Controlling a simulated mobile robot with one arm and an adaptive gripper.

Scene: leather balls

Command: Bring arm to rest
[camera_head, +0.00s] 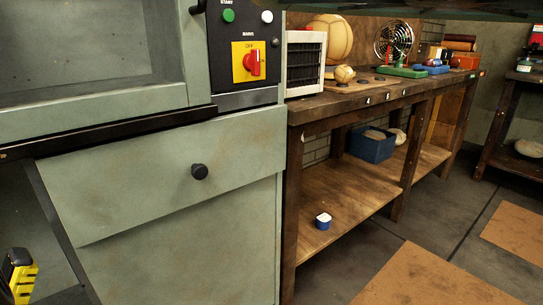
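My gripper and arm cannot be made out in this view. A large tan leather ball (331,40) sits at the back of the wooden workbench (345,101), against the wall. A smaller ball (344,74) lies in front of it on the bench top. A pale rounded thing (399,137) shows partly behind a blue bin (371,147) on the lower shelf. Another pale rounded thing (529,148) lies on a lower shelf at the far right.
A grey-green machine cabinet (150,190) with a control panel (243,50) fills the left. A metal fan (394,40) stands on the bench. A small blue-and-white item (323,221) is on the lower shelf. A yellow-and-black thing (20,277) shows at bottom left. Floor is open at lower right.

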